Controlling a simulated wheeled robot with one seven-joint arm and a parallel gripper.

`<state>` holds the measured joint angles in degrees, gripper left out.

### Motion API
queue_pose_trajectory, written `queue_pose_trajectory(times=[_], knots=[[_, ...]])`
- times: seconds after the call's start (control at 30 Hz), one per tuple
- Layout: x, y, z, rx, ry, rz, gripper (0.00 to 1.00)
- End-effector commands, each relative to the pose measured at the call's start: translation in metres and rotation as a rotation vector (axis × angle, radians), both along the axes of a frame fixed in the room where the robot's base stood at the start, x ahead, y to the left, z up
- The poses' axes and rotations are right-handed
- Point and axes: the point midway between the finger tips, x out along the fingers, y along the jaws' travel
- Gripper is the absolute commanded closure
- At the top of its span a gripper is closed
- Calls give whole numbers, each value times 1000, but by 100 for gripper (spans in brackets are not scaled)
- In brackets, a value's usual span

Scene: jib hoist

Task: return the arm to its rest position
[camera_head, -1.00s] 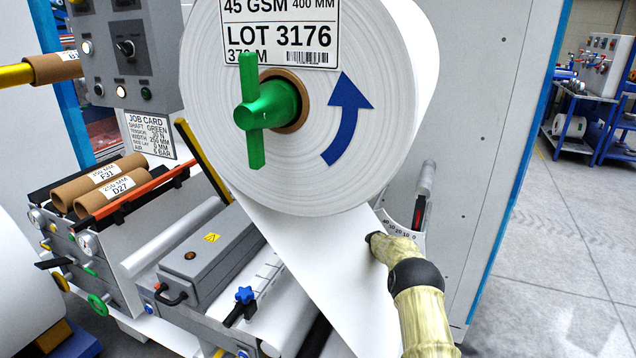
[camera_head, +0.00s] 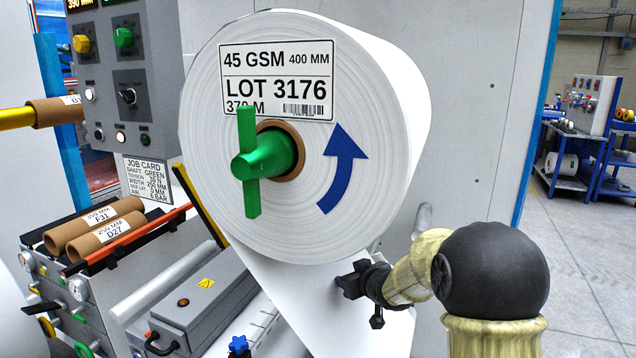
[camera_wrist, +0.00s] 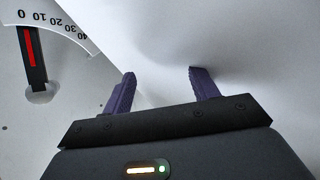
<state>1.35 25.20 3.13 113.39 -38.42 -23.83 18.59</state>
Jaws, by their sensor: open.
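My gripper (camera_head: 360,281) shows in the head view in front of the white web below the big roll, at the end of my tan arm with its black joint. In the wrist view my gripper (camera_wrist: 158,82) has its two purple fingers spread apart with nothing between them. The white web or roll surface (camera_wrist: 160,30) lies just beyond the fingertips; I cannot tell whether they touch it. A curved scale (camera_wrist: 62,25) with a red-marked pointer (camera_wrist: 29,50) is at the left of the wrist view.
The large white roll (camera_head: 230,150) with a green handle (camera_head: 262,165) hangs above and left of my gripper. A control panel (camera_head: 125,80), cardboard cores (camera_head: 100,225) and a grey box (camera_head: 200,305) stand at the left. Open floor (camera_head: 580,240) lies at the right.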

Motion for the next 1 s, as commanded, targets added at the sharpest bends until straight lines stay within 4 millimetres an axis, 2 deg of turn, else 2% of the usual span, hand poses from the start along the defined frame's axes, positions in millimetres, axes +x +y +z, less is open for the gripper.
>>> queue_pose_trajectory(times=[0.03,0.1,0.2,0.3,0.5,0.7,1.0], knots=[[-26,-14,-6,-25,70,-66,41],[-63,-33,-18,-52,180,-153,41],[-118,-52,-36,-77,335,-249,41],[-171,-63,-51,-87,477,-315,41],[-254,-70,-70,-79,690,-387,41],[-321,-66,-81,-52,860,-420,41],[-318,-66,-30,-54,859,-419,41]])
